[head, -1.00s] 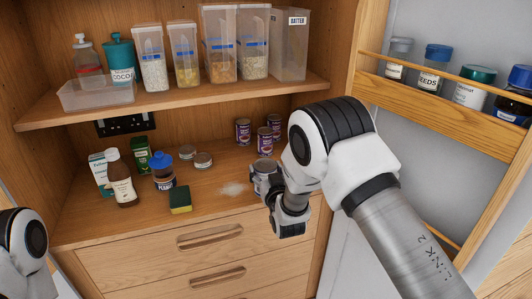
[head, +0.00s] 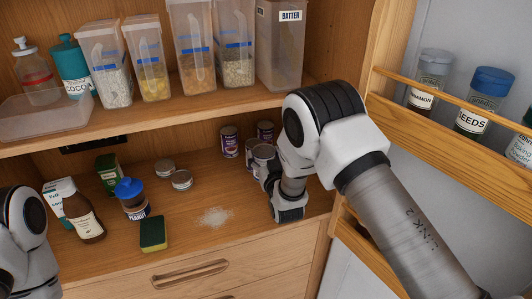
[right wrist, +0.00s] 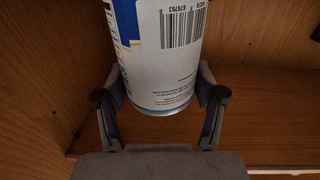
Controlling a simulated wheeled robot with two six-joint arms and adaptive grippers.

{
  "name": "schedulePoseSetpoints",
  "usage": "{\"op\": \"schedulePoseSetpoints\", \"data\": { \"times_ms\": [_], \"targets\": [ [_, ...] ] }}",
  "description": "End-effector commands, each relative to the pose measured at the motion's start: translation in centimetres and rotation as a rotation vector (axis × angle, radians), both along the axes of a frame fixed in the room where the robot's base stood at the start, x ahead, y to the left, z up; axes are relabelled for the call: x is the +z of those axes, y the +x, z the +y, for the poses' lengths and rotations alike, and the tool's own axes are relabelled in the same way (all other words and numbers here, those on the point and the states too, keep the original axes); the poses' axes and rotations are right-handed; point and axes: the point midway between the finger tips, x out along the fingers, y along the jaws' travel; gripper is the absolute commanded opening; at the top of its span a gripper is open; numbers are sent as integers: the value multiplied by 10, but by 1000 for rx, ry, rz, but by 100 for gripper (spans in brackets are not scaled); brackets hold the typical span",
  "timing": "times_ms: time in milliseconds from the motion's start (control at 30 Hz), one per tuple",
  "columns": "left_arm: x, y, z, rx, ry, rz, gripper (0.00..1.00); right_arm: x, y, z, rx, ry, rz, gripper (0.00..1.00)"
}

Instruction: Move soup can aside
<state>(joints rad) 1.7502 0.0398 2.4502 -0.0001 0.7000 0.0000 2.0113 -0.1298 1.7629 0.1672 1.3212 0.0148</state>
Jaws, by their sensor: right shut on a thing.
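The soup can (head: 263,152) is held in my right gripper (head: 266,172), on the right of the cabinet counter in the head view. In the right wrist view the can (right wrist: 165,65) is large, with a white and blue label and a barcode. The right fingers (right wrist: 160,95) stand on both sides of it. Its top is cut off by the frame. Other dark-labelled cans (head: 229,141) stand close behind it; one is mostly hidden. Only part of my left arm shows at the left edge; its gripper is out of view.
A sponge (head: 153,234), a peanut butter jar (head: 134,203), a brown bottle (head: 84,220) and small tins (head: 181,180) stand to the left. White powder (head: 215,216) lies mid-counter. The shelf (head: 150,125) is above; the open door rack (head: 450,135) is right.

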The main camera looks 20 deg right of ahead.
Motion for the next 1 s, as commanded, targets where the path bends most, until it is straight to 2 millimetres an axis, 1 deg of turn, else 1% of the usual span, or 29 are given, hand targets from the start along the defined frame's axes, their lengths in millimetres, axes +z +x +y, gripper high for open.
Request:
{"op": "schedulePoseSetpoints", "data": {
  "times_ms": [33, 100, 333, 733, 833, 867, 900, 933, 1000],
  "targets": [
    [-7, 0, 0, 0, 0, 1, 99, -14, -4, 2, 1, -1, 2, 10],
    [-10, 0, 0, 0, 0, 1, 99, -23, -9, 3, 1, -1, 1, 10],
    [-8, 0, 0, 0, 0, 0, 99, -22, -10, 3, 0, 0, -2, 10],
    [-21, 0, 0, 0, 0, 0, 99, -36, -10, 3, 0, 0, 0, 10],
    [-21, 0, 0, 0, 0, 0, 99, -36, -10, 3, 1, 0, 2, 10],
    [-21, 0, 0, 0, 0, 0, 99, -37, -11, 3, 1, 0, 5, 76],
    [-21, 0, 0, 0, 0, 0, 99, -38, -11, 3, 1, 0, 6, 90],
    [-21, 0, 0, 0, 0, 0, 99, -38, -11, 3, 1, 0, 7, 94],
    [-21, 0, 0, 0, 0, 0, 99, -39, -11, 3, 1, 0, 9, 94]
  ]
}}
